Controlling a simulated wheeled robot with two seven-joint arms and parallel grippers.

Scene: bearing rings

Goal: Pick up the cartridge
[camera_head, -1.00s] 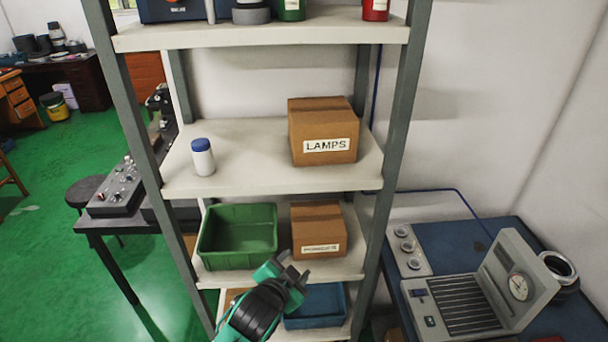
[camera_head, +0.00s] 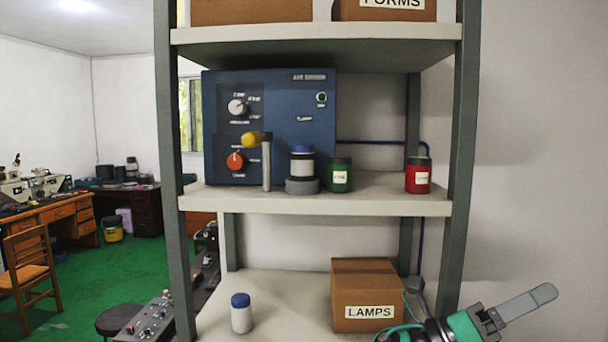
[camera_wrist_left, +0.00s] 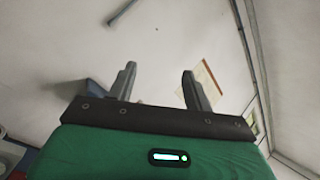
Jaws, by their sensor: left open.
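I cannot tell for certain which item is the cartridge. A white container with a blue cap (camera_head: 302,162) stands upright on a grey ring (camera_head: 302,186) on the upper shelf (camera_head: 385,206). A similar white bottle with a blue cap (camera_head: 241,317) stands alone on the shelf below. My left gripper (camera_head: 528,302) is at the lower right of the head view, in front of the shelf's right post and pointing right, away from both. In the left wrist view its two fingers (camera_wrist_left: 159,72) are apart with nothing between them. My right gripper is not in view.
A blue control box (camera_head: 310,110), a grey post with a yellow top (camera_head: 266,160), a green jar (camera_head: 340,175) and a red jar (camera_head: 418,175) share the upper shelf. A LAMPS box (camera_head: 365,285) sits below. Uprights (camera_head: 463,150) and (camera_head: 172,150) bound the shelves.

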